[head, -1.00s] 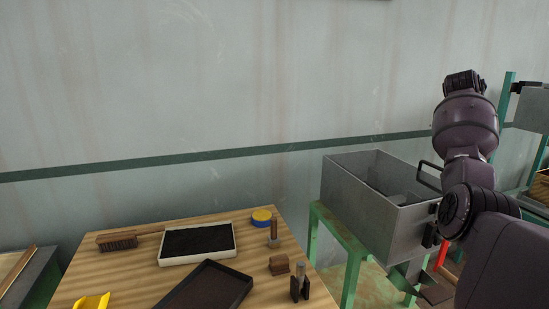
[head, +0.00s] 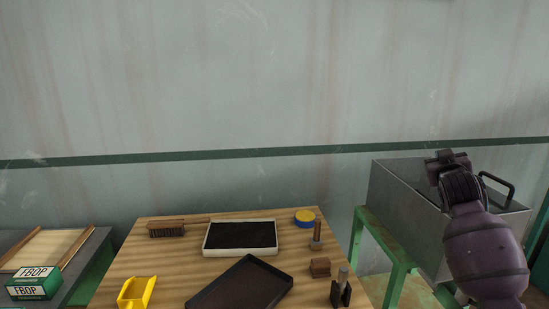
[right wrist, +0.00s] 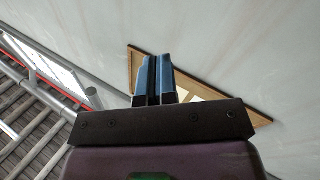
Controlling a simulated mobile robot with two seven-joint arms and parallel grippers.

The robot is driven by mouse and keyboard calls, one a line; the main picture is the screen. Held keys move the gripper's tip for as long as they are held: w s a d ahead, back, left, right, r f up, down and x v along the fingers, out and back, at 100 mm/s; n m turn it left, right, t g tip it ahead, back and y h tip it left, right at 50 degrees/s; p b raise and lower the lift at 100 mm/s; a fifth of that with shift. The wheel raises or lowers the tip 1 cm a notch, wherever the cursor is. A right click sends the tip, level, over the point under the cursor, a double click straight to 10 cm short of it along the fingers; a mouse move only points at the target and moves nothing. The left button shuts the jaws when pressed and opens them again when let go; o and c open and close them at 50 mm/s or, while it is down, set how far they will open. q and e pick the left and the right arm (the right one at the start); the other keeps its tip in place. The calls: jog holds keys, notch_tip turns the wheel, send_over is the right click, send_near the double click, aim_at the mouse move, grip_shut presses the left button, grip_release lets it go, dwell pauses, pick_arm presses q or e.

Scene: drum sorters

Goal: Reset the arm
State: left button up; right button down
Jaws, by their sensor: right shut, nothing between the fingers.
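My right arm rises at the right of the head view, its wrist end in front of the grey metal bin (head: 400,195). In the right wrist view, the two blue-grey fingers of my right gripper (right wrist: 158,78) are close together and empty. They point toward a pale wall, with a wooden-framed panel (right wrist: 230,108) behind them. My left gripper is in neither current view.
The wooden table (head: 170,265) bears a brush (head: 166,230), a black-filled white tray (head: 240,236), a dark tray (head: 240,285), a yellow scoop (head: 136,292) and small tools. A green stand (head: 395,260) is beside it. A green box (head: 34,284) is at left.

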jog(key=s+a+f+n+y, duration=0.1)
jog(key=s+a+f+y, duration=0.1)
jog(key=s+a+f, duration=0.45)
jog(key=s+a+f+n+y, duration=0.2)
jog(key=s+a+f+y, duration=0.15)
jog(key=f, duration=0.65)
jog(key=s+a+f+n+y, duration=0.1)
jog(key=s+a+f+y, duration=0.1)
jog(key=s+a+f, duration=0.5)
jog(key=s+a+f+m+g, duration=0.1)
jog(key=s+f+g, duration=0.2)
jog(key=s+f, duration=0.7)
jog(key=s+a+f+m+g, duration=0.1)
jog(key=s+f+g, duration=0.2)
jog(key=s+f, duration=0.8)
jog(key=s, duration=0.5)
jog(key=shift+s+a+f+m, duration=0.2)
jog(key=shift+s+a+m, duration=0.1)
jog(key=shift+s+a, duration=0.1)
